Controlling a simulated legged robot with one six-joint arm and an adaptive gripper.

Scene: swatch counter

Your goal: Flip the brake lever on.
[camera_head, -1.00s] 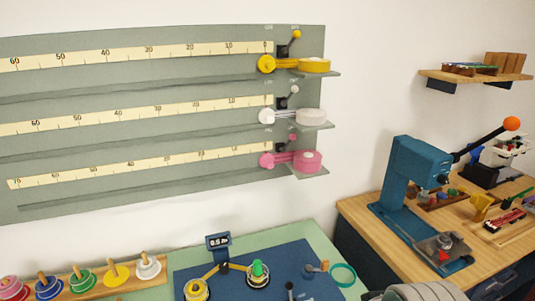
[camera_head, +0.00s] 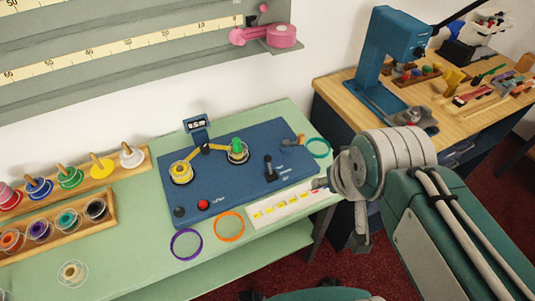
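A blue machine board (camera_head: 225,175) lies on the pale green counter. A small black lever (camera_head: 268,166) stands up near its right side, with small white labels beside it too small to read; I take it for the brake lever. My gripper (camera_head: 338,183) is at the end of my grey and green arm, right of the board and near the counter's right edge. It is apart from the lever. Its fingers are small and partly hidden by the wrist, so their opening does not show.
The board also carries a yellow spool (camera_head: 181,172), a green-topped spool (camera_head: 238,150), a small display (camera_head: 196,124) and a red button (camera_head: 203,204). Purple (camera_head: 186,244) and orange (camera_head: 229,226) rings and a white strip (camera_head: 283,204) lie in front. A blue press (camera_head: 385,55) stands right.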

